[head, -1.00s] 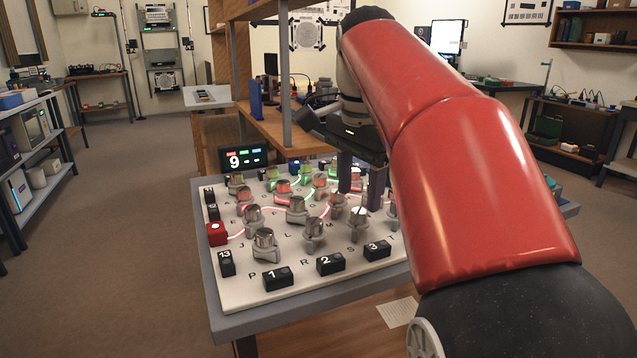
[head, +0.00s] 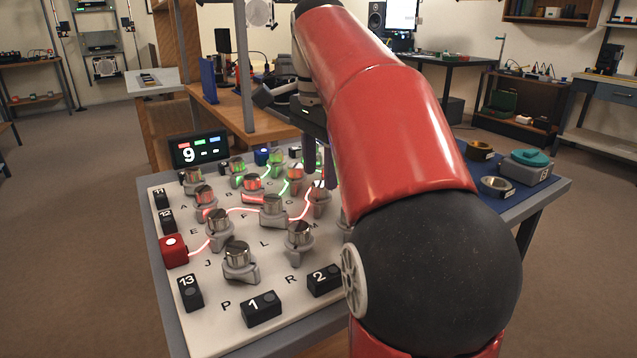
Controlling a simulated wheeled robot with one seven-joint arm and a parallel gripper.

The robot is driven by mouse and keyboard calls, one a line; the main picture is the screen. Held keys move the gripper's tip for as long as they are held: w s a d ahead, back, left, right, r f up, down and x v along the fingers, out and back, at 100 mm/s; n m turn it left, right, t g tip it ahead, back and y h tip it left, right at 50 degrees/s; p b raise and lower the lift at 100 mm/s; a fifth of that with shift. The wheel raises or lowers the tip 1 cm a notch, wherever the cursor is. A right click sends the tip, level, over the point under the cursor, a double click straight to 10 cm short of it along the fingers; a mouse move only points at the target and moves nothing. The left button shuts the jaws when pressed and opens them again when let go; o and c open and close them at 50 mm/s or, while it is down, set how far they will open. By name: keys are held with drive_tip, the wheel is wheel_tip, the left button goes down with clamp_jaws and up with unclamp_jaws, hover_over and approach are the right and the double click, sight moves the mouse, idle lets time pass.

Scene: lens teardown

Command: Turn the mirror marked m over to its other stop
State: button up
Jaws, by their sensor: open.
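The mirror marked m (head: 320,195) appears to be the silver-topped knob with a grey base, beside the small M printed on the white board (head: 212,333). It stands on the right of the mirrors in view, partly hidden by my arm. My gripper (head: 319,168) points down with purple-grey fingers, just above or behind this mirror. Its jaws are open, and I see nothing between them. My red arm hides much of the gripper and the board's right side. I cannot tell whether the fingers touch the mirror, or at which stop it rests.
Several similar mirrors crowd the board, such as one by R (head: 300,240) and one by L (head: 272,212). A red source block (head: 173,250) sends a red beam across.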

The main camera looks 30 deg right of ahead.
sight(320, 198)
drive_tip(key=shift+f, duration=1.15)
drive_tip(key=shift+c, duration=0.2)
drive_tip(key=c, duration=1)
drive_tip(key=shift+o, duration=0.2)
